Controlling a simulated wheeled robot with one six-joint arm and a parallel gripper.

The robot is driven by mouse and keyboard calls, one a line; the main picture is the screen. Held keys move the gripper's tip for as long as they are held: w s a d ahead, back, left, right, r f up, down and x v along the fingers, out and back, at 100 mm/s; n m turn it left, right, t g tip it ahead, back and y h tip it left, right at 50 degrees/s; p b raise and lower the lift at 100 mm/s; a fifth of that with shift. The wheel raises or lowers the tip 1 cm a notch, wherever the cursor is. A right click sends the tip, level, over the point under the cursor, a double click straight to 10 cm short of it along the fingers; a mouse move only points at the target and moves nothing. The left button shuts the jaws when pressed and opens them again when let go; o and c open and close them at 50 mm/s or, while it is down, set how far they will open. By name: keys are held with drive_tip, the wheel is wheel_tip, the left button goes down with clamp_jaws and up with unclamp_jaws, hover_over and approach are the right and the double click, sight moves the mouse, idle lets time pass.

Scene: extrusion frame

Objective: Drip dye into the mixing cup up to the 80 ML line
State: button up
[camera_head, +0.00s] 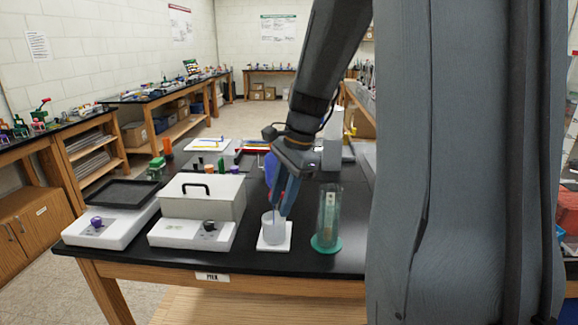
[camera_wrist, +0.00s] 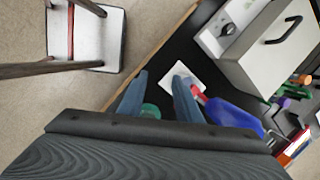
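The mixing cup (camera_head: 273,228) is clear and stands upright on a small white square plate (camera_head: 268,247) near the table's front edge. The plate also shows beyond my fingertips in the wrist view (camera_wrist: 178,72). My gripper (camera_head: 284,200) points down just above the cup. In the wrist view its two fingers (camera_wrist: 158,92) are apart, with no object seen clasped between them. A blue bottle (camera_wrist: 230,113) with a red tip lies outside the right finger, its tip toward the cup. The bottle (camera_head: 270,168) is partly hidden behind my gripper in the head view. Level markings are too small to read.
A clear tall cylinder on a green base (camera_head: 328,240) stands close right of the cup. A white box with a black handle (camera_head: 202,195) and white devices with knobs (camera_head: 192,235) stand to the left. Little free room lies around the cup.

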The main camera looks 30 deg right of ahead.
sight(283, 193)
drive_tip(key=w+d+r+m+t+y+p, duration=0.1)
drive_tip(key=w+d+r+m+p, duration=0.15)
drive_tip(key=d+r+m, duration=0.4)
drive_tip(key=shift+m, duration=0.25)
drive_tip(key=x, duration=0.2)
drive_tip(key=p+x, duration=0.1)
drive_tip(key=x, duration=0.4)
drive_tip(key=shift+w+a+f, duration=0.1)
drive_tip(key=shift+w+a, duration=0.25)
drive_tip(key=shift+a, duration=0.05)
clamp_jaws()
